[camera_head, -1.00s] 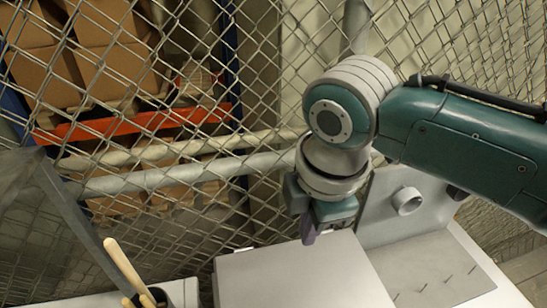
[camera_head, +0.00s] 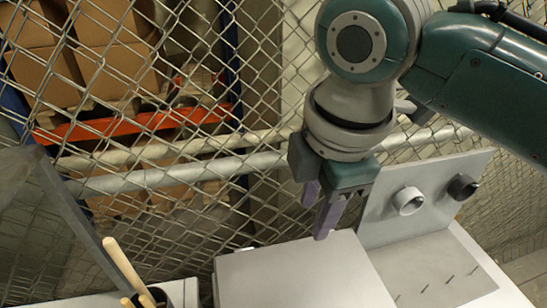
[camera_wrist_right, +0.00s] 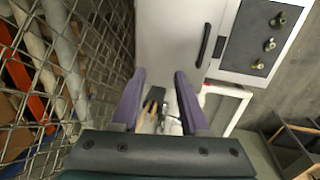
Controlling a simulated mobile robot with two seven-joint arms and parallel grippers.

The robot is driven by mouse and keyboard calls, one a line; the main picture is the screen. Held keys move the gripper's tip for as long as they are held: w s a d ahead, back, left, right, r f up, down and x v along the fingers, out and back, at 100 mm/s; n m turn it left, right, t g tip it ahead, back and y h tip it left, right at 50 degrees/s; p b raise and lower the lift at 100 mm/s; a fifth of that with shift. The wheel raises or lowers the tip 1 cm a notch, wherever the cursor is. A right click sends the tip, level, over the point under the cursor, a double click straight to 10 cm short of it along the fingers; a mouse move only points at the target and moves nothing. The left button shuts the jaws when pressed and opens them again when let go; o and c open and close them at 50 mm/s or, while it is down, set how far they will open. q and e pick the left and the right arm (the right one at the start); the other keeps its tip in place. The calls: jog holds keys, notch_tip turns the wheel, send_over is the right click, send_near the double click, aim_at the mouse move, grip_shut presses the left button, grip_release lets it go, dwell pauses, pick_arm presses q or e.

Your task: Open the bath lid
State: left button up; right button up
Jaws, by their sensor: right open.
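The bath lid (camera_head: 305,275) is a flat white panel at the bottom centre of the head view. It appears to lie closed. In the wrist view a white panel (camera_wrist_right: 165,30), probably the lid, fills the upper middle, with a black bar handle (camera_wrist_right: 203,45) on it. My right gripper (camera_head: 320,212) is open and empty, with purple fingers pointing down near the lid's far edge; whether it touches is unclear. Its fingers also show in the wrist view (camera_wrist_right: 160,74), with the handle beyond them to the upper right. My left gripper is not in view.
A wire fence (camera_head: 190,200) stands close behind the lid. Right of the lid, an upright panel (camera_head: 440,195) carries two round knobs, beside a grey plate (camera_head: 435,275) with several thin pegs. Wooden handles (camera_head: 125,270) stand in a container at lower left.

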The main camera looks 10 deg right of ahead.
jog(key=shift+b+v, duration=0.3)
jog(key=shift+v, duration=2.05)
